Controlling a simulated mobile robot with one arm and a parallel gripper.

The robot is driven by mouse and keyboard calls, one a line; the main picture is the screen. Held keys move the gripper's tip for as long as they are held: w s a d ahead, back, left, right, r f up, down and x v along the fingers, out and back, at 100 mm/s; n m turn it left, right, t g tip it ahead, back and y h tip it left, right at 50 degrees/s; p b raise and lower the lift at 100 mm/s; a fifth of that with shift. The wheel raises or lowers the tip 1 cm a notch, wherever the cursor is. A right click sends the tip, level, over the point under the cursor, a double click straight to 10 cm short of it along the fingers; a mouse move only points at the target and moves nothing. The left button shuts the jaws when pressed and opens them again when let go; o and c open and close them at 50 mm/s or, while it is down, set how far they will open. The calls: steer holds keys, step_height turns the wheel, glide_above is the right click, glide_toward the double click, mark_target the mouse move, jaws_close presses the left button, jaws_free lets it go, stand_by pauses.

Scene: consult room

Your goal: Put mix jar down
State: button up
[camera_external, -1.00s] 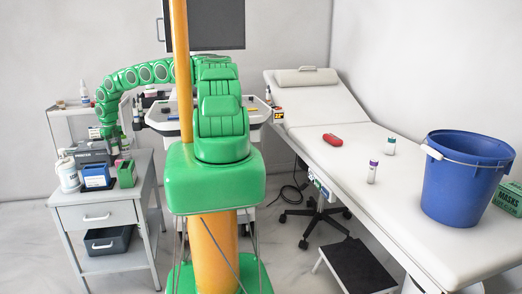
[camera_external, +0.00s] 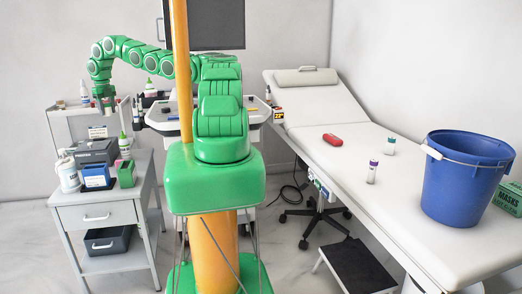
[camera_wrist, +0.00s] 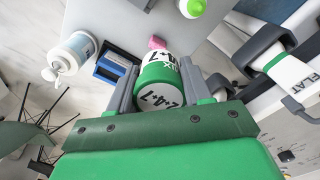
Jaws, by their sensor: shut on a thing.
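The mix jar (camera_wrist: 160,72) is a white and green jar with dark lettering. In the wrist view it sits between the two grey fingers of my gripper (camera_wrist: 157,84), which is shut on it. In the external view my gripper (camera_external: 106,108) hangs fingers down, in the air above the back of the grey side cabinet (camera_external: 102,217). The jar is too small to make out clearly there.
The cabinet top holds a white bottle (camera_external: 68,174), a dark device (camera_external: 92,151), a blue box (camera_external: 97,176) and a green box (camera_external: 125,174). A white bottle with a green tip (camera_external: 124,144) stands behind. The bed (camera_external: 345,165) holds a blue bucket (camera_external: 465,180).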

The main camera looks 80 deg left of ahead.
steer(key=shift+s+r, duration=0.1)
steer(key=shift+r, duration=0.4)
